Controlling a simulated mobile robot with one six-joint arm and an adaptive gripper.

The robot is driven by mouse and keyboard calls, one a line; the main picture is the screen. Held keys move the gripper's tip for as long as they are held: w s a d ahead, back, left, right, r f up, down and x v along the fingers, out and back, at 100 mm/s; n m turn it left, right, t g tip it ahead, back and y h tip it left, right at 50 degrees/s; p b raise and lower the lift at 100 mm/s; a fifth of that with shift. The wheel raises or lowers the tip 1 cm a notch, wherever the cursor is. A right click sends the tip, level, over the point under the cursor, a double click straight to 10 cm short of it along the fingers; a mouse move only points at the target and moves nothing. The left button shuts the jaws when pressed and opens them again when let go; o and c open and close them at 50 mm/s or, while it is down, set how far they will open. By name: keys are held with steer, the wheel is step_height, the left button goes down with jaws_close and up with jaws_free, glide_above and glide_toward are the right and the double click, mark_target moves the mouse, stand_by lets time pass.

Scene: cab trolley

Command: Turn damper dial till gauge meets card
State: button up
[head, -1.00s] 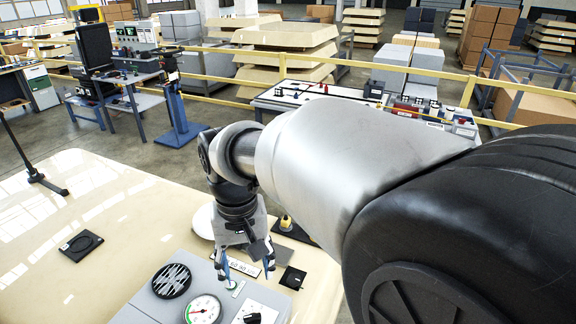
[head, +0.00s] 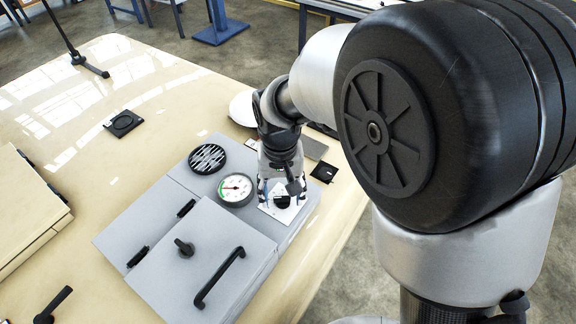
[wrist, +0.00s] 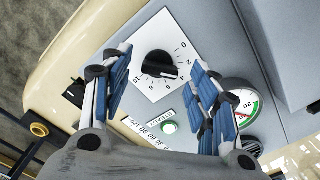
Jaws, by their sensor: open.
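The damper dial is a black knob (wrist: 159,65) on a white square plate (head: 289,213) with numbers from 0 to 10. A pale mark shows on the knob, but I cannot read its setting surely. My gripper (head: 283,196) is open above the dial and partly hides it in the head view. In the wrist view its blue-padded fingers stand on either side of the knob, apart from it. The round gauge (head: 236,188) has a white face with a green arc and some red; its needle reading is unclear.
The grey panel carries a round black vent (head: 207,158) and a lid with a black handle (head: 219,277) and small knob (head: 184,247). A black square pad (head: 124,123) lies on the cream surface. A black stand (head: 90,67) is at the far left.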

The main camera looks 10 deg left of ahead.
steer(key=shift+f, duration=0.45)
steer(key=c, duration=1.1)
steer(key=shift+o, duration=0.2)
steer(key=shift+r+n+p, duration=0.15)
steer(key=shift+n+p, duration=0.2)
steer(key=shift+n, duration=0.65)
steer(key=o, duration=1.1)
steer(key=shift+c, duration=0.2)
